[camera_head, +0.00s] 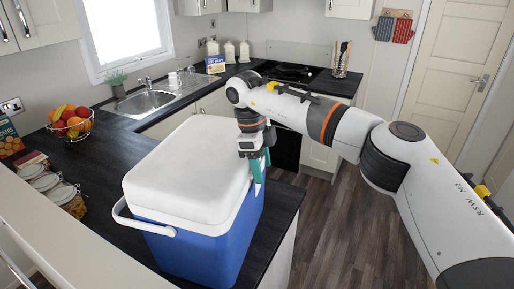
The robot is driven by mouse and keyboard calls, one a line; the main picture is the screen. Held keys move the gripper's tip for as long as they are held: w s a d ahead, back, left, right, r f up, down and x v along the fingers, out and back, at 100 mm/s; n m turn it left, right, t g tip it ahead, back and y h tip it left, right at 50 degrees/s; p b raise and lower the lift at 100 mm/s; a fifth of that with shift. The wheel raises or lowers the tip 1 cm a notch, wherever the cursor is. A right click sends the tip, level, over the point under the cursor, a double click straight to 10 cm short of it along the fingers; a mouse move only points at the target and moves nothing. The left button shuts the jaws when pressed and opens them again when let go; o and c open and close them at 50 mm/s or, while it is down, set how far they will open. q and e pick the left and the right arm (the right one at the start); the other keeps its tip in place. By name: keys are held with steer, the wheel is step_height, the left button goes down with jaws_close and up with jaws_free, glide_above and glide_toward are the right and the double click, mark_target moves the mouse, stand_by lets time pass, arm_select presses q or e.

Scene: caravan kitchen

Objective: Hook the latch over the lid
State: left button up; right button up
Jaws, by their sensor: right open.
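A blue cooler box (212,240) stands on the dark counter in the middle of the view. Its white lid (190,165) lies closed on top. A white carry handle (140,222) hangs at the box's near left side. My right gripper (259,180) points down at the lid's right edge, with teal fingers against or just beside the rim. I cannot tell whether they touch it. The right gripper is open. The latch is not clearly visible; the gripper may hide it. My left gripper is not in view.
A dark counter (100,165) carries a fruit basket (70,122) and several jars (62,195) left of the cooler. A sink (150,102) lies behind. Wooden floor (330,225) is free to the right, below the counter's edge. A cream door (445,75) stands at the back right.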

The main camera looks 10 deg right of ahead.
step_height(320, 180, up, 10)
steer(key=a+b, duration=0.1)
steer(key=a, duration=0.1)
steer(key=shift+w+r, duration=0.15)
steer(key=shift+w, duration=0.15)
steer(key=shift+a, duration=0.1)
